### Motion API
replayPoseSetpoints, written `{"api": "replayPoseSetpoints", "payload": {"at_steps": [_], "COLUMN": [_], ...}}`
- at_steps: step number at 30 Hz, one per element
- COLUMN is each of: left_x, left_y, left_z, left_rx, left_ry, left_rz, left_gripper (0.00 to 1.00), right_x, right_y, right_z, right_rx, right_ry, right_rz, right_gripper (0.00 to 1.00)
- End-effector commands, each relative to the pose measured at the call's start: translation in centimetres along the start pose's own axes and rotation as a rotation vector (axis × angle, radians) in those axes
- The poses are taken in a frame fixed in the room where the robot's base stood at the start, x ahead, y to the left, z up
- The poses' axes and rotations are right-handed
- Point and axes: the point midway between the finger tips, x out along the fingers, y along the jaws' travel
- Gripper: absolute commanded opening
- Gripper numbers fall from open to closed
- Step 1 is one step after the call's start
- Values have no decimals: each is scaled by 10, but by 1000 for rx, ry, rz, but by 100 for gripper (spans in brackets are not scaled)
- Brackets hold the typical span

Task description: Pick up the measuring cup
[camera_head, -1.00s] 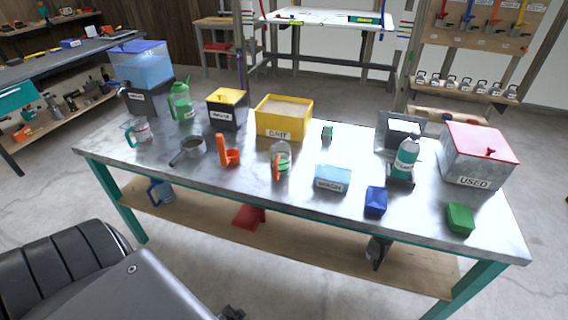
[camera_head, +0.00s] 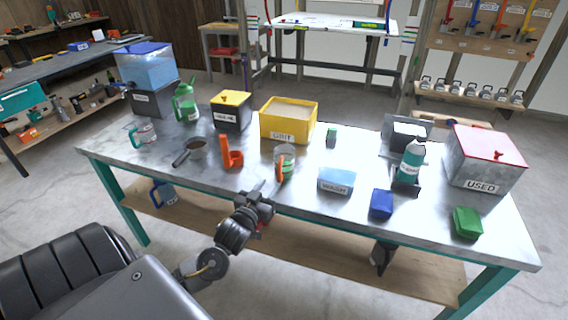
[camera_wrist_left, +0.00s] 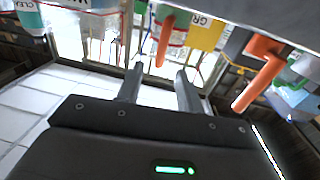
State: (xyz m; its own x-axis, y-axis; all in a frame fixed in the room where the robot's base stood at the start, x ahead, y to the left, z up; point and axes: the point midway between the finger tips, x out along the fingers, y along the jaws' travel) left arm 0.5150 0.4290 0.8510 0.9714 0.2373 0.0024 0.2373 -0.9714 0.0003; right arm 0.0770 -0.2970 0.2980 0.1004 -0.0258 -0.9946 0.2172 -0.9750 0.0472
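Two clear cups stand on the metal workbench (camera_head: 330,205), and I cannot tell for sure which is the measuring cup. One, at the left end, has a teal handle and red marks (camera_head: 146,134). The other, near the middle, has an orange handle and a green band (camera_head: 285,158); its orange handle also shows in the left wrist view (camera_wrist_left: 165,42). My left gripper (camera_head: 263,187) is open and empty at the bench's front edge, just short of the orange-handled cup. In the left wrist view its fingers (camera_wrist_left: 159,70) are apart.
An orange holder (camera_head: 231,155) and a dark pan-like scoop (camera_head: 193,151) stand left of the middle cup. A pale blue box (camera_head: 337,181) stands to its right, the yellow grit bin (camera_head: 288,120) behind. A blue block (camera_head: 381,203) lies farther right.

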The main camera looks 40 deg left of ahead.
Motion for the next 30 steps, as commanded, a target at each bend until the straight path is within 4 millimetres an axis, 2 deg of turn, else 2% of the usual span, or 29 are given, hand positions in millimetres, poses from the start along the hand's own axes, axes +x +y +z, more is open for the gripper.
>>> {"api": "replayPoseSetpoints", "payload": {"at_steps": [3,6,14,22,30], "left_x": [19,29,38,76,84], "left_y": [0,0,0,-2,-1], "left_z": [-1,0,0,0,2], "left_rx": [1,0,1,2,0], "left_ry": [1,0,-1,0,-2], "left_rz": [-1,0,0,-1,0], "left_gripper": [37,37,37,37,37], "right_x": [-2,-2,-4,-10,-10], "right_y": [-1,-2,-4,-8,-11], "right_z": [1,2,2,4,4], "right_rx": [0,0,0,1,2], "right_ry": [-2,-3,-4,-8,-8], "right_rz": [-1,-3,-6,-11,-15], "right_gripper": [36,36,36,36,36]}}
